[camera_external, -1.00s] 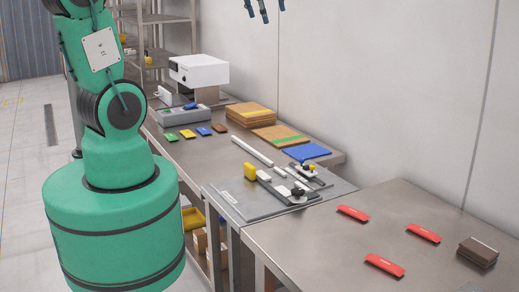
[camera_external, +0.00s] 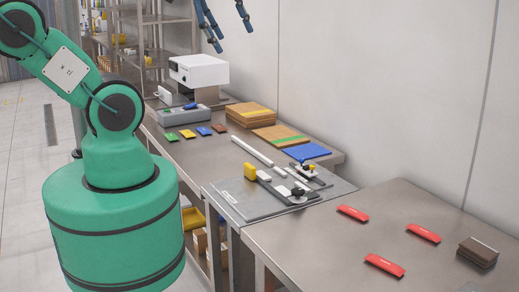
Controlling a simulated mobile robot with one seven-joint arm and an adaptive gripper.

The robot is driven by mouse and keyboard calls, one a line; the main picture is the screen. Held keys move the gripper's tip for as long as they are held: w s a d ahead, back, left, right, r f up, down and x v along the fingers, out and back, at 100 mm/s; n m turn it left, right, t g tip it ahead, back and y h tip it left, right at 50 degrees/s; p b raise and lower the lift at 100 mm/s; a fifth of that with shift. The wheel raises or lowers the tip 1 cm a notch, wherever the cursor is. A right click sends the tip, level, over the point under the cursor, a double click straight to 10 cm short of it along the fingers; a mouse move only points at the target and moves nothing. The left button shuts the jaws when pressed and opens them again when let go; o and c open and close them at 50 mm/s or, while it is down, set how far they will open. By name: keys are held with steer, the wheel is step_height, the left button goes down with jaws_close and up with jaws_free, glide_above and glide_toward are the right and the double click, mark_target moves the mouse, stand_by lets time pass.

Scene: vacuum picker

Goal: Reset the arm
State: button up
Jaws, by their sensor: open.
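My arm (camera_external: 68,72) is green and stands on its round base at the left. Its upper links leave the picture at the top left. My gripper (camera_external: 233,38) hangs in at the top edge, with its dark blue fingers spread apart. It is open and empty, high above the far part of the workbench, in front of the wall. The rest of the wrist is cut off by the top edge.
A metal workbench (camera_external: 225,160) carries a white machine (camera_external: 199,71), brown boards (camera_external: 251,115), a blue sheet (camera_external: 307,151) and a grey fixture plate (camera_external: 233,204). Red packets (camera_external: 384,265) and a brown stack (camera_external: 478,252) lie on the nearer table (camera_external: 320,255). Shelves (camera_external: 150,45) stand behind.

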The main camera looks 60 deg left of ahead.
steer(key=shift+s+f, duration=0.1)
steer(key=shift+f, duration=0.05)
step_height(320, 180, down, 4)
steer(key=b, duration=0.4)
steer(key=shift+f+b, duration=0.2)
steer(key=shift+b, duration=0.1)
